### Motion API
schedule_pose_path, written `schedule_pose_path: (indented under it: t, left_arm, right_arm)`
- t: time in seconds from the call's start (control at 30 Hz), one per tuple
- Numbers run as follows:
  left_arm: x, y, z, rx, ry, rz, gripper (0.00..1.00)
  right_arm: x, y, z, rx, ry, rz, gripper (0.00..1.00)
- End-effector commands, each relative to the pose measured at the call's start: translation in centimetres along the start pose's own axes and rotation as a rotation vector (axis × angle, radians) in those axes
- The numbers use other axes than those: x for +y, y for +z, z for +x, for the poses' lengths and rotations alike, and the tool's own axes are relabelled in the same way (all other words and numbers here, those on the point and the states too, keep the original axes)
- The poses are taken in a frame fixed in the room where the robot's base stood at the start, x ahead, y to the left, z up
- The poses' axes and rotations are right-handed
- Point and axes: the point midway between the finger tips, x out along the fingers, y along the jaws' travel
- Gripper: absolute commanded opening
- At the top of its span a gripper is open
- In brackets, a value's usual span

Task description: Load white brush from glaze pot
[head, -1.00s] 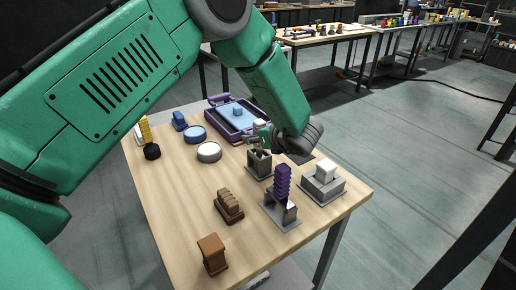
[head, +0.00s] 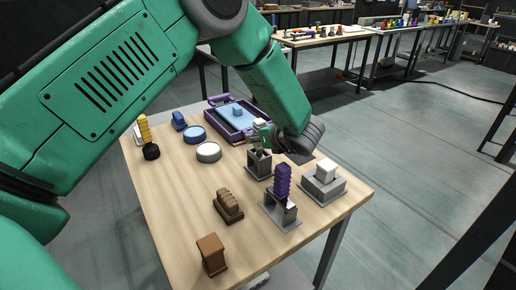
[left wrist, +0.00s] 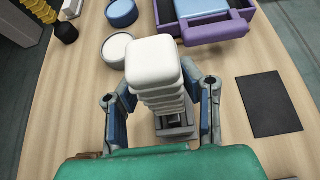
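A white ribbed brush handle (left wrist: 155,65) stands in a grey holder (left wrist: 176,130) in the left wrist view. The holder also shows in the head view (head: 259,165). My left gripper (left wrist: 162,112) is open, with one finger on each side of the handle. Gaps seem to show between fingers and handle. In the head view the left gripper (head: 260,140) is over the holder and partly hides the brush. A round pot with a white top (head: 208,151) stands left of the holder; it also shows in the left wrist view (left wrist: 117,48). My right gripper is out of view.
A purple ribbed piece (head: 283,182) stands in a grey holder nearby, beside a grey block with a white top (head: 326,168).

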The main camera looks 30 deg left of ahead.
Motion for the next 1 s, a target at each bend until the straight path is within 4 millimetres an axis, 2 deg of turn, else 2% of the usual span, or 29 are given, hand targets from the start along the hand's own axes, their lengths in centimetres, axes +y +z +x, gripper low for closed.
schedule_pose_path:
  t: [0.03,0.07,0.33,0.7,1.0]
  left_arm:
    - [-0.1,0.0,-0.1,-0.001,-0.001,0.0,0.1]
    - [-0.1,0.0,-0.2,-0.001,-0.001,0.001,0.0]
    - [-0.1,0.2,-0.2,0.001,-0.003,-0.002,0.0]
    - [-0.1,1.7,-1.0,0.001,-0.002,-0.002,0.0]
    - [0.0,1.8,-1.0,0.0,-0.001,-0.001,0.0]
  right_arm:
    - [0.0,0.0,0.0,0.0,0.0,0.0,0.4]
    - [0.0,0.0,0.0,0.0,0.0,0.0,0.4]
    - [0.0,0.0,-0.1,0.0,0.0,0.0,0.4]
    - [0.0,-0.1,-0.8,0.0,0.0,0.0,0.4]
    - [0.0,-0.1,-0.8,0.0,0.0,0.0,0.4]
